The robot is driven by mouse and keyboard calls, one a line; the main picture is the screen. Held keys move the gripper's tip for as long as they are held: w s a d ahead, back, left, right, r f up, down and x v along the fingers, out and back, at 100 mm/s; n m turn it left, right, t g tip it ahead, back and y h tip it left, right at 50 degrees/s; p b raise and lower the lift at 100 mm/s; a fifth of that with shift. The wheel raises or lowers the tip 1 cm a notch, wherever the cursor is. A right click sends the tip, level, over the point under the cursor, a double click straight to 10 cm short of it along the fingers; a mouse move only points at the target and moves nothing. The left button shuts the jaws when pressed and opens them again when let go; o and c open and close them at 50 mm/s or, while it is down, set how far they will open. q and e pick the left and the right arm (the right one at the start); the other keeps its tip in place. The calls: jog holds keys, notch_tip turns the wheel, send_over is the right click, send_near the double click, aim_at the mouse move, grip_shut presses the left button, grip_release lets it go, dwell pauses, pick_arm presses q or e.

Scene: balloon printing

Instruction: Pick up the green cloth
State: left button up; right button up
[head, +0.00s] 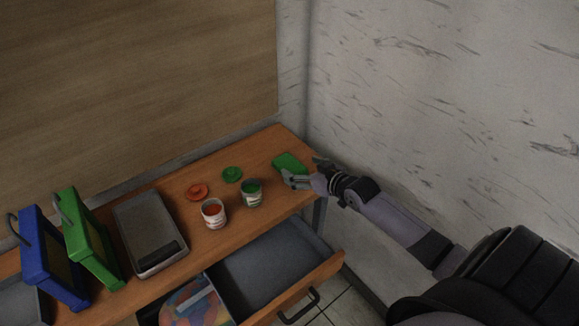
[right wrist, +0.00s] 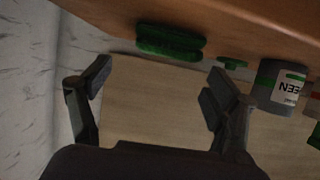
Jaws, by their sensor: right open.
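The green cloth (head: 289,162) lies on the wooden table near its right end, in the head view. It also shows as a dark green thick strip (right wrist: 170,41) at the top of the right wrist view. My right gripper (head: 303,172) is at the cloth's right side, close to the table. In the right wrist view my right gripper (right wrist: 158,83) is open, with nothing between its two fingers, and the cloth is ahead of the gap. From the head view I cannot tell whether a finger touches the cloth. My left gripper is not in view.
A green paint can (head: 252,193), a red paint can (head: 213,213), a green lid (head: 232,174) and a red lid (head: 197,191) stand left of the cloth. A grey tray (head: 148,230) and blue (head: 48,262) and green (head: 90,240) frames are farther left. A drawer (head: 275,270) is open below.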

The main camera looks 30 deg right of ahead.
aim_at(291, 165)
jog(key=p+x, duration=0.1)
jog(key=x, duration=0.3)
jog(key=shift+s+a, duration=0.1)
jog(key=shift+a, duration=0.1)
jog(key=shift+w+f, duration=0.35)
jog(key=shift+w, duration=0.2)
jog(key=c, duration=1.1)
jog(key=shift+r, duration=0.15)
jog(key=shift+c, duration=0.2)
notch_tip(291, 165, up, 20)
jog(key=b, duration=0.2)
jog(key=s+a+r, duration=0.4)
jog(key=s+a, duration=0.1)
jog(key=a, duration=0.4)
jog(key=s+a+r+m+h, duration=0.1)
jog(key=s+a+r, duration=0.3)
jog(key=a, duration=0.5)
jog(key=shift+s+a+r, duration=0.3)
jog(key=shift+s, duration=0.1)
